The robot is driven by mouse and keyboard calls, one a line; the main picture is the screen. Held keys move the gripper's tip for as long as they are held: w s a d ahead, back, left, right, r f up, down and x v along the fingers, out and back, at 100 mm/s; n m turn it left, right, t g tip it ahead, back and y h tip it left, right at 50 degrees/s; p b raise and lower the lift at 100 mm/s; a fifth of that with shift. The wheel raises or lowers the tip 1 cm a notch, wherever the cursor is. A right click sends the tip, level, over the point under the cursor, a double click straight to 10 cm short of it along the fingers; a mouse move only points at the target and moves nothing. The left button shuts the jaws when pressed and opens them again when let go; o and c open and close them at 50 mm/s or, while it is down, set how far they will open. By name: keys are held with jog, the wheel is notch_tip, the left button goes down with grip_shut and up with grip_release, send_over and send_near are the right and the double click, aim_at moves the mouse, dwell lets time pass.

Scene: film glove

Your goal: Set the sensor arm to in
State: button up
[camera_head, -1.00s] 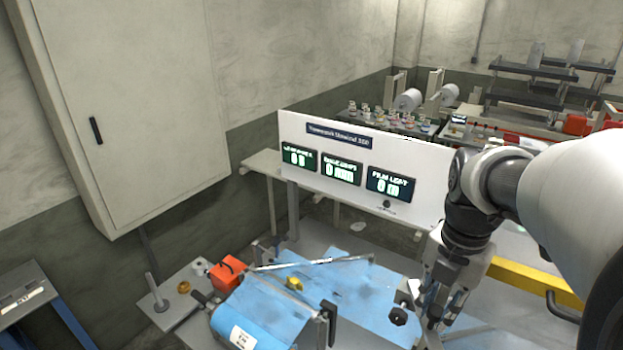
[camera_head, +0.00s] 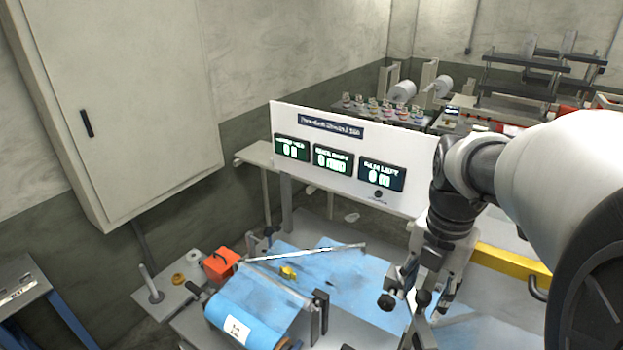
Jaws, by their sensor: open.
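The unwind machine has a white display panel (camera_head: 354,165) with three green readouts. Blue film (camera_head: 345,285) lies over its bed, below a thin metal bar (camera_head: 305,254). A small yellow part (camera_head: 288,272) sits on the film. A black knob (camera_head: 387,301) stands at the film's right side, close to my gripper; I cannot tell whether it belongs to the sensor arm. No part is clearly readable as the sensor arm. My gripper (camera_head: 430,298) points down at the right of the film, open, seen from behind. Its fingertips overlap dark fittings, and contact cannot be told.
A red-orange box (camera_head: 221,263) and an upright metal pin (camera_head: 150,283) stand at the left. A grey wall cabinet (camera_head: 115,100) is behind them. A yellow rail (camera_head: 510,264) runs at the right. Racks and white rolls (camera_head: 403,91) stand at the back.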

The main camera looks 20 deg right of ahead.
notch_tip(320, 180, up, 12)
dwell(0.7)
jog(key=shift+c, duration=0.5)
